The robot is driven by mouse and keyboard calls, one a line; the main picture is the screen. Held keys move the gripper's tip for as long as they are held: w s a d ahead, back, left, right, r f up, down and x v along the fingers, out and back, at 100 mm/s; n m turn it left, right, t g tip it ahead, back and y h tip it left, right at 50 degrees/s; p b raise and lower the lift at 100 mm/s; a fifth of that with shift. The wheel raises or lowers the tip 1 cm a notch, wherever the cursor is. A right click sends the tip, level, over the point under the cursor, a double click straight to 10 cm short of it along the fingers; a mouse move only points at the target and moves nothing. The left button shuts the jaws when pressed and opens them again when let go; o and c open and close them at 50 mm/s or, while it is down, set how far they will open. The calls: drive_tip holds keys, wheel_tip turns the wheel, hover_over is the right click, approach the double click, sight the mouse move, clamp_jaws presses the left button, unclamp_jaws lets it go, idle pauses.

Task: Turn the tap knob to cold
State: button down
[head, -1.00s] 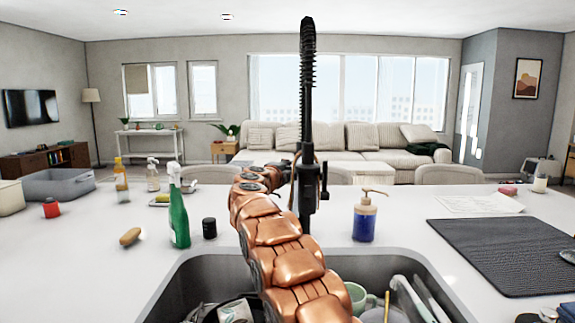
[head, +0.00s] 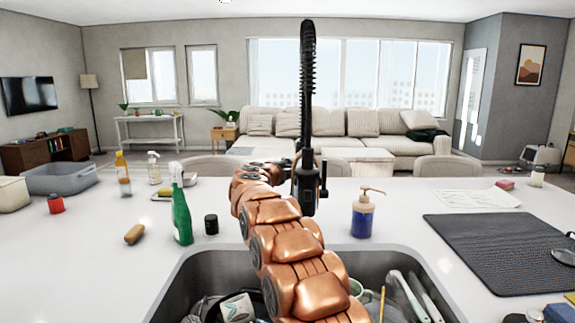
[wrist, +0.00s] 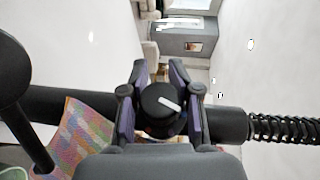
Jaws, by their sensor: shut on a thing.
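The black tap (head: 307,95), with a coiled spring neck, stands upright behind the sink in the head view. In the wrist view its round black knob (wrist: 155,101) bears a white pointer line, slanting from upper left to lower right. A small reddish mark shows near the knob's lower left. My gripper (wrist: 160,82) is shut on the knob, with one finger on each side. In the head view my copper arm reaches over the sink to the tap, and the knob and fingers cannot be made out there.
The sink (head: 185,280) below my arm holds dishes. A green spray bottle (head: 181,215) and a black jar (head: 211,224) stand left of the arm. A blue soap dispenser (head: 362,216) stands right of the tap. A dark drying mat (head: 490,245) lies at right.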

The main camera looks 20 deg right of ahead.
drive_tip(key=shift+a+f+n+g+y+p, duration=0.2)
drive_tip(key=shift+n+g+y+p, duration=0.55)
drive_tip(key=shift+p, duration=6.5)
drive_tip(key=shift+s+d+f+g+y+p, duration=0.1)
drive_tip(key=shift+f+g+y+p, duration=0.2)
drive_tip(key=shift+p, duration=1.4)
drive_tip(key=shift+r+g+y+p, duration=0.1)
drive_tip(key=shift+g+p, duration=0.25)
drive_tip(key=shift+p, duration=1.3)
drive_tip(key=c, duration=1.1)
unclamp_jaws()
drive_tip(key=shift+o, duration=0.2)
drive_tip(key=v, duration=1.2)
drive_tip(key=shift+r, duration=0.1)
